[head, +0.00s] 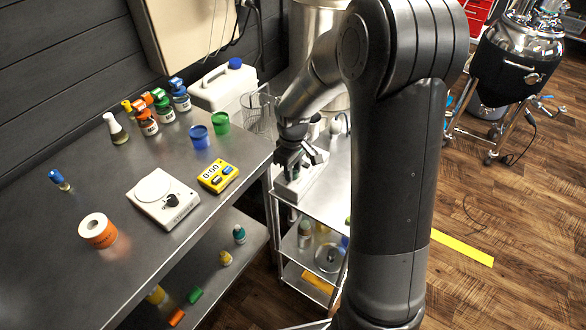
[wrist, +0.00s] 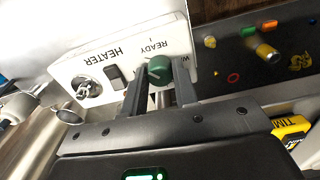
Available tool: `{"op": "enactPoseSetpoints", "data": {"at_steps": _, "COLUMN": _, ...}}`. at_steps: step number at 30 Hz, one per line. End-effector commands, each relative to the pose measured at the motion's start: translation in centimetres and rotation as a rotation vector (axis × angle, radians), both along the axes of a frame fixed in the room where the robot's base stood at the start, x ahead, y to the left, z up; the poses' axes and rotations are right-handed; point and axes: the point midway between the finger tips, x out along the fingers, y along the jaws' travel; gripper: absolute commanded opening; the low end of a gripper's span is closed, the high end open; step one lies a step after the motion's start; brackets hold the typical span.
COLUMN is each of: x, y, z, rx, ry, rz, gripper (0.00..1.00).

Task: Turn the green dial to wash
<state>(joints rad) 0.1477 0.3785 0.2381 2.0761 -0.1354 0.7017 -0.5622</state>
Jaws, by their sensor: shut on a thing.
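The green dial (wrist: 160,70) sits on a white control panel (wrist: 110,58) in the wrist view. The dial's exact pointer position is hard to read.
A black switch (wrist: 114,77) and a round socket (wrist: 86,87) are beside the dial on the panel. The steel bench (head: 90,185) at left holds a yellow timer (head: 217,177), a scale (head: 163,198), bottles and orange tape (head: 98,231). A glass beaker (head: 258,110) stands behind my gripper.

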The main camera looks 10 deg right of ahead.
Motion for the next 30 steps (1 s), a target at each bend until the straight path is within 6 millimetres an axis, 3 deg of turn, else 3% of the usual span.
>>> {"op": "enactPoseSetpoints", "data": {"at_steps": 30, "x": 0.05, "y": 0.08, "z": 0.01, "rx": 0.000, "ry": -0.002, "rz": -0.963, "gripper": 0.04}}
